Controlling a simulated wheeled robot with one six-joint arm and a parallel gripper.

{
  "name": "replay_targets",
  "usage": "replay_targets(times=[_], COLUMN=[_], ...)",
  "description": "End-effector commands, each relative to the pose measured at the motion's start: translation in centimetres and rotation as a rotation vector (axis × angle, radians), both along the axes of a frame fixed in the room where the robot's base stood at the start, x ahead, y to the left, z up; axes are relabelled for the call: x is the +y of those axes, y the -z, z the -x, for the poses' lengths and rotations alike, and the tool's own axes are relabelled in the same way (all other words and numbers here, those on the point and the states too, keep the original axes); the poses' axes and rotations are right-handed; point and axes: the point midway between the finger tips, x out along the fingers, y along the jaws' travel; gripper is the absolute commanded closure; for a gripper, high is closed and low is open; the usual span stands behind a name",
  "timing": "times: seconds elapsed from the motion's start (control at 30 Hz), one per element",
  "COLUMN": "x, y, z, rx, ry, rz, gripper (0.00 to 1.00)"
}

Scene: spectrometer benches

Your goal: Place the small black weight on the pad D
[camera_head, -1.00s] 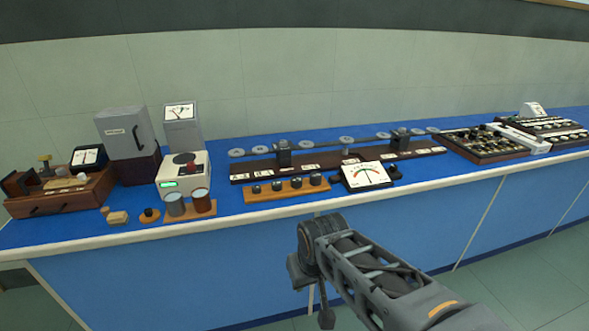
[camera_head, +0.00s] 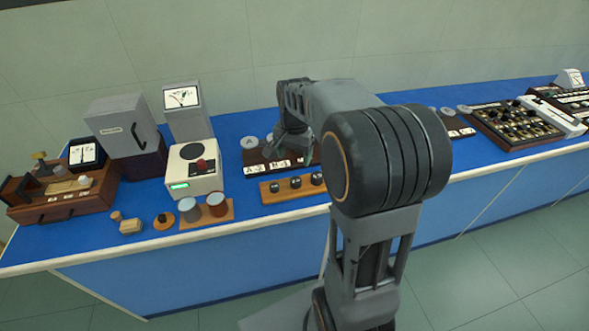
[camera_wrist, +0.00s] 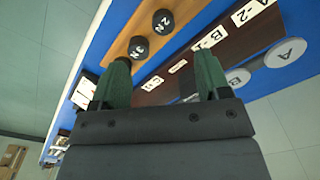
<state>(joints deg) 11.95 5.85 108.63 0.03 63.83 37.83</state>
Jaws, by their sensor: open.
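Several black weights stand in a row on a light wooden strip (camera_head: 286,195) at the bench's front; one of them (camera_head: 296,183) shows in the head view. In the wrist view two weights (camera_wrist: 138,48) and (camera_wrist: 163,22) carry numbers. I cannot tell which is the small one. Grey round pads lie behind a dark wooden board: pad A (camera_wrist: 285,53) and pad B (camera_wrist: 238,77). I cannot make out pad D; my arm covers the board's middle. My gripper (camera_wrist: 162,76) is open and empty above the board, its left finger beside the wooden strip.
The dark board (camera_wrist: 225,48) bears white label cards. Switch panels (camera_head: 515,125) stand at the right.

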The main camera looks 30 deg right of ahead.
Motion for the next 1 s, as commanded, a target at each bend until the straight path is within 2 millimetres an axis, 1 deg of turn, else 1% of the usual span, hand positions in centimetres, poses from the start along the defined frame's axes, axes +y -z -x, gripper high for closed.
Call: replay_targets(times=[0.03,0.13,0.17,0.4,0.5,0.6,0.87,1.0], x=[-0.6,-1.2,-1.3,-1.3,-1.3,-1.3,-1.3,-1.2], y=[-0.7,-0.1,0.2,4.7,6.1,7.1,8.6,10.5], z=[-0.7,-1.4,-1.5,-1.7,-1.7,-1.7,-1.7,-1.8], rx=[0.013,0.028,0.031,0.034,0.032,0.032,0.032,0.034], ry=[0.040,0.095,0.103,0.115,0.113,0.112,0.111,0.111], rz=[-0.003,-0.007,-0.008,-0.008,-0.008,-0.007,-0.008,-0.008], gripper=[0.30,0.30,0.30,0.30,0.30,0.30,0.30,0.30])
